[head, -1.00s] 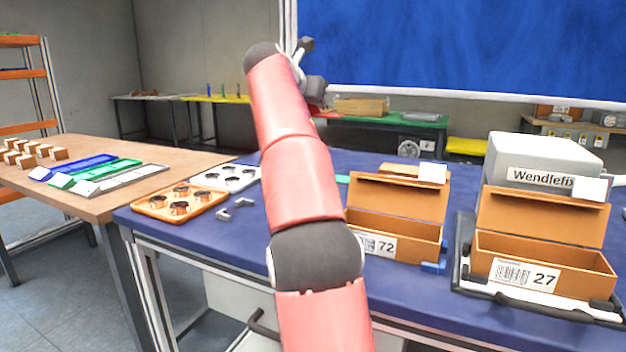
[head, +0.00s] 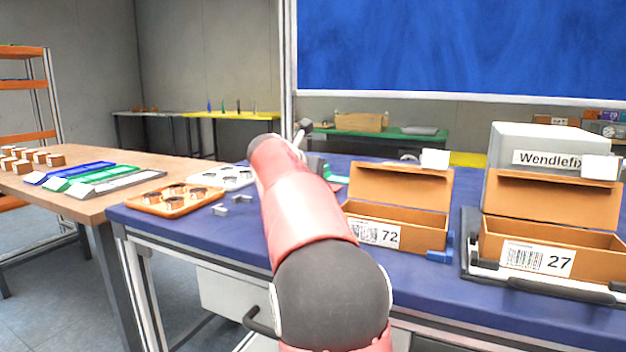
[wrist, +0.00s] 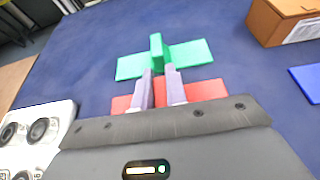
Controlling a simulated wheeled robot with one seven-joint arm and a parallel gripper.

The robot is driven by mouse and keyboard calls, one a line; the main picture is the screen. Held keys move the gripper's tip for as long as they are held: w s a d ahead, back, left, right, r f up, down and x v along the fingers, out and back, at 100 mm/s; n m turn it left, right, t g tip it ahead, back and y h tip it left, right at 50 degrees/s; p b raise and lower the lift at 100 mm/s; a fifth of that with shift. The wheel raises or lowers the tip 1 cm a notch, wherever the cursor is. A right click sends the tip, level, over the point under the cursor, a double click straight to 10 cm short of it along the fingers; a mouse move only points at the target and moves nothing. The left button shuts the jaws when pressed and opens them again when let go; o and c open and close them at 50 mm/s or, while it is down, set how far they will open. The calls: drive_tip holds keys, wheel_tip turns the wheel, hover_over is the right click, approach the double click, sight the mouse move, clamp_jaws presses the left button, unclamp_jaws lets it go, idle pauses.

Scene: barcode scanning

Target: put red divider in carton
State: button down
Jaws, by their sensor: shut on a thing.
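My gripper (wrist: 159,74) is shut on the red divider. A green divider (wrist: 190,53) with an upright tab lies on the blue table just beyond the fingertips. In the head view an open brown carton marked 72 (head: 410,222) stands to the right of my arm. Another open carton marked 27 (head: 545,253) stands farther right. My arm mostly hides the gripper in the head view.
An orange tray (head: 150,200) and a white tray (head: 240,176) with round holes lie left of my arm, near small grey pieces (head: 237,199). A grey Wendlefix box (head: 505,140) stands behind carton 27. A blue piece (head: 438,256) lies by carton 72.

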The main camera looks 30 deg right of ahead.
drive_tip(key=shift+f, duration=0.35)
drive_tip(key=c, duration=1.4)
unclamp_jaws()
